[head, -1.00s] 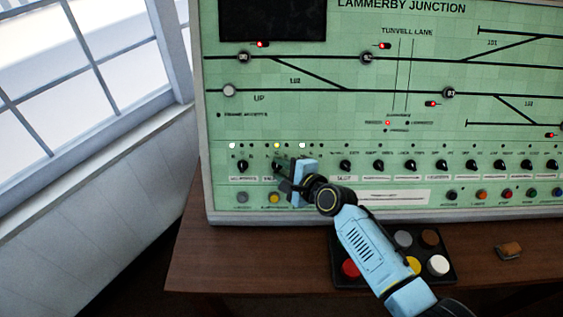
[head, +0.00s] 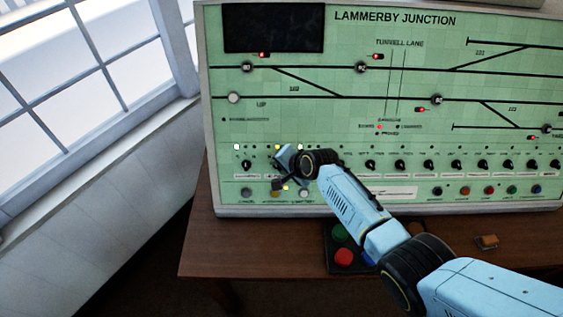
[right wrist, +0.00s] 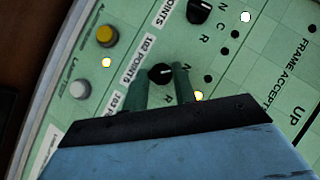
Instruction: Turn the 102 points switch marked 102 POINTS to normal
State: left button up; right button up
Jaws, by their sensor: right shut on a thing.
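The points switch is a small black knob (right wrist: 160,72) with a pale mark. In the right wrist view the label 102 POINTS (right wrist: 132,60) stands beside it. My right gripper (right wrist: 161,82) has one finger on each side of the knob and is shut on it. The mark points to the upper right in that view. In the head view my right gripper (head: 280,172) is at the left end of the knob row and hides this knob. A yellow lamp (right wrist: 198,96) is lit close by the right finger. My left gripper is not in view.
The green panel (head: 300,120) carries a row of similar knobs (head: 370,164) to the right, with push buttons (head: 490,190) below. A yellow button (right wrist: 106,35) and a white button (right wrist: 80,90) are near the gripper. A button box (head: 343,257) stands on the desk.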

jog(key=shift+o, duration=0.2)
jog(key=shift+n, duration=0.4)
jog(key=o, duration=1)
jog(key=shift+c, duration=0.2)
jog(key=shift+r+p, duration=0.1)
jog(key=shift+p, duration=0.2)
jog(key=p+v, duration=0.2)
jog(key=v, duration=1.1)
jog(key=shift+a+r+p, duration=0.2)
jog(key=shift+p, duration=0.2)
